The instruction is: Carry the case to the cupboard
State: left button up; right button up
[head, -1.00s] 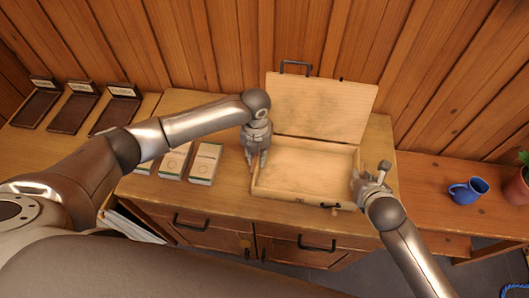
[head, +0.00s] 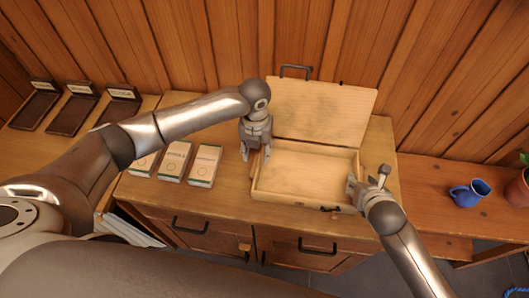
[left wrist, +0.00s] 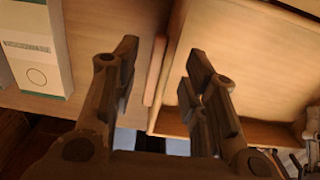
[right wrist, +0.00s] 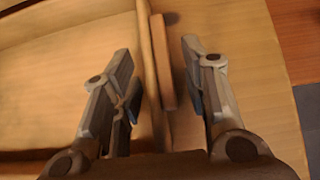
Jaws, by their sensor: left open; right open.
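The case (head: 305,172) is a shallow pale wooden box with its lid (head: 322,112) raised at the back; it looks empty. It stands on a wooden cabinet (head: 225,205). My left gripper (head: 255,155) is open at its left wall. In the left wrist view a wooden strip (left wrist: 155,70) on that wall's outside lies between the open fingers. My right gripper (head: 355,185) is open at the right wall; a similar strip (right wrist: 162,62) lies between its fingers in the right wrist view. Neither gripper is closed on the case.
Several white boxes (head: 204,165) stand left of the case. Labelled dark trays (head: 75,110) lie on the left surface. A blue mug (head: 470,193) and a plant pot (head: 519,187) are on the lower right bench. A plank wall is close behind the lid.

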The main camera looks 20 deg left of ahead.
pick_arm(q)
notch_tip(320, 180, up, 8)
pick_arm(e)
jog(key=v, duration=1.2)
pick_arm(q)
jog(key=shift+f, duration=0.1)
dwell(0.4)
